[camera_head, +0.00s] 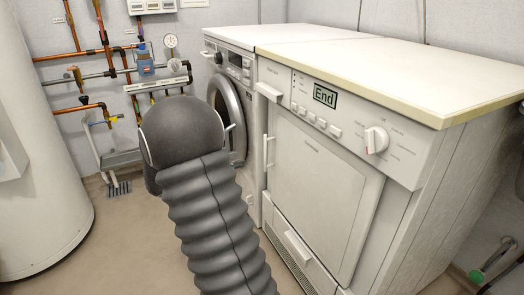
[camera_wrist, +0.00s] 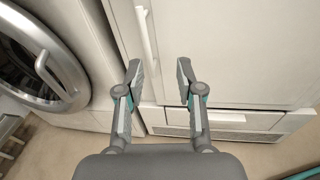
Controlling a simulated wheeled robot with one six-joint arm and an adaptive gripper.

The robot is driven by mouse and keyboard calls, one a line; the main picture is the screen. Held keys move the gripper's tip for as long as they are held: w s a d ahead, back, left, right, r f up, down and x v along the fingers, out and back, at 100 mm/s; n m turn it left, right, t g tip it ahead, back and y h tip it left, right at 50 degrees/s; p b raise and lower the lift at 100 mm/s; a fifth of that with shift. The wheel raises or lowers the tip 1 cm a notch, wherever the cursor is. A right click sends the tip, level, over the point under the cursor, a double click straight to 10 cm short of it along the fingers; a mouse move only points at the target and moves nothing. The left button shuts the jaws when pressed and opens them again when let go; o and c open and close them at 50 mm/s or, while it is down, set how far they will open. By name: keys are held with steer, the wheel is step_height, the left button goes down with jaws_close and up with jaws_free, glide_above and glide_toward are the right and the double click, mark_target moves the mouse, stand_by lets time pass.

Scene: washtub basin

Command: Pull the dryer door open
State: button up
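The dryer (camera_head: 350,150) is the white machine at the right in the head view. Its square front door (camera_head: 320,195) is shut, or at least no gap shows. A slim white vertical handle (camera_head: 268,152) is on the door's left edge. In the wrist view the door (camera_wrist: 230,60) fills the upper right, and the handle (camera_wrist: 147,40) is at the upper middle. My gripper (camera_wrist: 157,68) is open and empty, its fingers apart, with the handle's lower end just beyond and between the fingertips. Contact cannot be told. In the head view my arm hides the gripper.
A washing machine (camera_head: 228,80) with a round door stands left of the dryer; its door ring (camera_wrist: 62,65) shows at left in the wrist view. A white tank (camera_head: 38,150) and copper pipes (camera_head: 105,40) are at the left. Some floor (camera_head: 120,240) is clear.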

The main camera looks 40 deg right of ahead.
steer(key=d+f+n+h+b, duration=0.1)
steer(key=d, duration=1.3)
steer(key=shift+w+d+f+t, duration=0.25)
steer(key=shift+w+d+t, duration=0.05)
steer(key=shift+d, duration=0.05)
jaws_close()
